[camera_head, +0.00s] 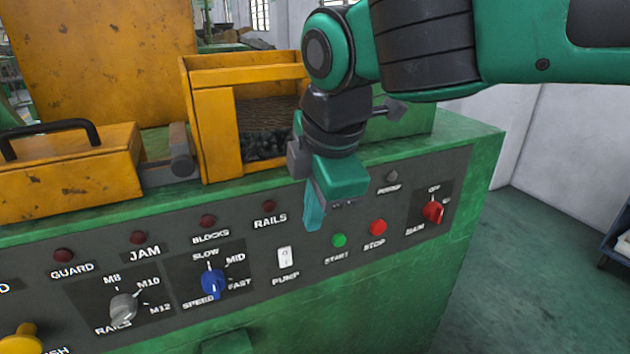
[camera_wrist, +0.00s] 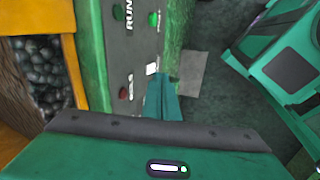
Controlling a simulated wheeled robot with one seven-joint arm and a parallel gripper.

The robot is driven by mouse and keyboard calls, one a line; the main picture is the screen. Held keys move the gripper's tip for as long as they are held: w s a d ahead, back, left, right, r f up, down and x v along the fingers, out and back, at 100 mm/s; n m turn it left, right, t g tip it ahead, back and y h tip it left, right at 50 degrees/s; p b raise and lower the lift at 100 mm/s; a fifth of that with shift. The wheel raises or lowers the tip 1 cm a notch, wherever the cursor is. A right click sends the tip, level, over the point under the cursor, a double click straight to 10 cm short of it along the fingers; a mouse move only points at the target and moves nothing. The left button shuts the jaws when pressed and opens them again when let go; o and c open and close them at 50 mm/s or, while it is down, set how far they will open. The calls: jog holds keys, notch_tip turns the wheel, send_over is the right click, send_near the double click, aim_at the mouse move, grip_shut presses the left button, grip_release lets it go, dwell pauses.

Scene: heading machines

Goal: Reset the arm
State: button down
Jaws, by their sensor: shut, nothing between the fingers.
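My gripper (camera_head: 314,220) is shut and empty, its fingers pointing down in front of the control panel (camera_head: 375,205). In the head view its tip is above the pump switch (camera_head: 285,258) and left of the green start button (camera_head: 339,240). In the wrist view the shut fingers (camera_wrist: 163,98) show in the middle, close to the panel edge. My arm reaches in from the upper right and bends down at the wrist. Whether the fingers touch the panel, I cannot tell.
The panel has a red stop button (camera_head: 378,227), a red main knob (camera_head: 433,211), a blue speed knob (camera_head: 213,282) and a grey rails knob (camera_head: 124,307). Behind it stands a yellow bin (camera_head: 215,135) with dark small parts. Open floor (camera_head: 540,260) lies to the right.

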jog(key=w+d+f+m+h, duration=0.15)
jog(key=d+m, duration=0.35)
jog(key=d, duration=0.5)
jog(key=d+f+m+g, duration=0.1)
jog(key=d+f+m, duration=0.25)
jog(key=d, duration=0.55)
jog(key=w+d+f+m+h, duration=0.1)
jog(key=d+f+m, duration=0.1)
jog(key=d+m, duration=0.6)
jog(key=s+d+f+m+g, duration=0.1)
jog(key=s+d+f+m, duration=0.3)
jog(key=s+d+m, duration=0.2)
jog(key=s+d+f+m+g, duration=0.1)
jog(key=s+d+f+m, duration=0.2)
jog(key=s+d+m, duration=0.3)
jog(key=s+d+y, duration=0.1)
jog(key=s+d, duration=0.3)
jog(key=d, duration=0.1)
jog(key=shift+d+f+m+g, duration=0.15)
jog(key=shift+f+m+g, duration=0.15)
jog(key=shift+f+m, duration=0.1)
jog(key=shift+w, duration=0.1)
